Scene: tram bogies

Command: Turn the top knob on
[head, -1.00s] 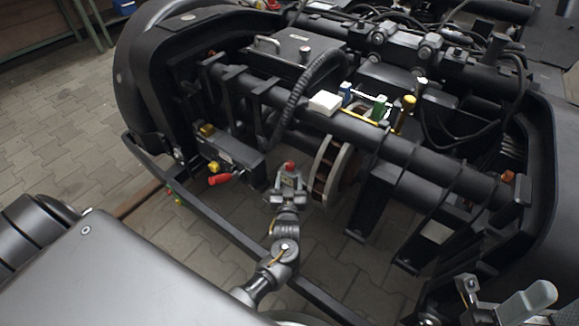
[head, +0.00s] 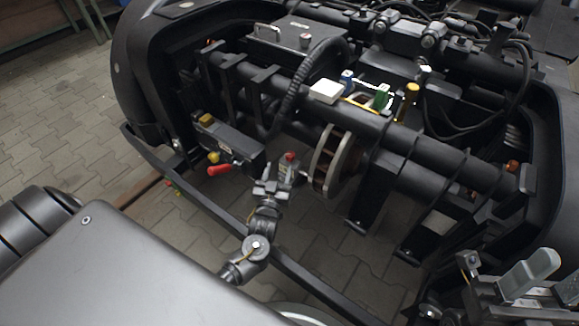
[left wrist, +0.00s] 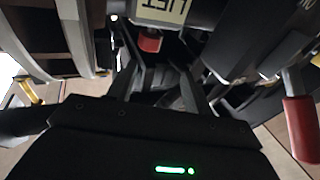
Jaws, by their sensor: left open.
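A dark control box (head: 228,140) with a yellow knob (head: 206,119) on top hangs on the frame at the left. A second yellow knob (head: 213,157) and a red handle (head: 218,170) show low on its front. My left gripper (head: 271,183) is open, to the right of and lower than this box in the head view. It is close to a small grey part with a red top (head: 290,157). In the left wrist view, a red cap (left wrist: 150,41) beside a label reading LIFT (left wrist: 160,12) shows beyond the fingers (left wrist: 160,88), and a red handle (left wrist: 301,128) is at the right.
A brake disc (head: 335,160) stands right of my left gripper. A thick black tube (head: 420,150) crosses above, and a low black bar (head: 290,265) runs in front. A light grey lever (head: 530,272) is at the bottom right.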

